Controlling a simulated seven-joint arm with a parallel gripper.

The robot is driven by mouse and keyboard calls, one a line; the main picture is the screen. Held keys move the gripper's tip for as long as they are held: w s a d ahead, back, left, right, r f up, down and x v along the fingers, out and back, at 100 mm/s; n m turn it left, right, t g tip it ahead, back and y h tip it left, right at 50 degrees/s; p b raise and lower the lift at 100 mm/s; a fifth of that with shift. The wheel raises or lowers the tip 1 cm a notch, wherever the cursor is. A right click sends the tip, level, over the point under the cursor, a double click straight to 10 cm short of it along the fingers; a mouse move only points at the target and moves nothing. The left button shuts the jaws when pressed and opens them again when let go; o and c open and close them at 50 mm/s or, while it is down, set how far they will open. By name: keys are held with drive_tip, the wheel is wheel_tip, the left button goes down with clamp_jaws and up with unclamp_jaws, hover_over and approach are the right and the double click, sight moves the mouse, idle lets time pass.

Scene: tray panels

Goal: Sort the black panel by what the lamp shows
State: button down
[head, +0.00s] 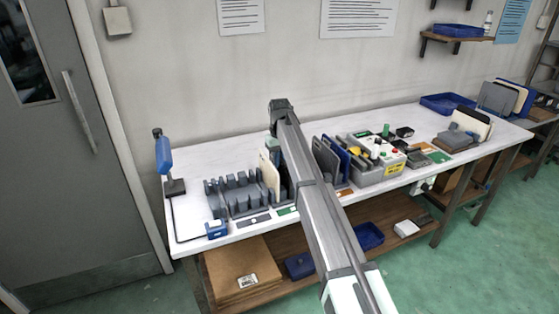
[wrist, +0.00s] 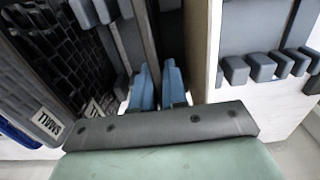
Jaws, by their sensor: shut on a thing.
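In the wrist view my gripper (wrist: 160,88) has two blue fingers close together. They are shut on a dark upright slab (wrist: 172,38), seen nearly edge-on, which I take for the black panel. In the head view my arm hides the gripper and the held panel.
A grey slotted rack (head: 235,196) and an upright cream panel (head: 268,176) stand left of my arm. Dark gridded panels marked SMALL (wrist: 42,122) stand close left of the fingers. A dark panel (head: 325,160) and a blue one stand right. A blue lamp-like tool (head: 163,157) stands far left.

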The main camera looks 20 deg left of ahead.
drive_tip(key=c, duration=1.1)
unclamp_jaws()
drive_tip(key=shift+r, duration=0.15)
wheel_tip(320, 180, up, 14)
drive_tip(key=shift+f, duration=0.2)
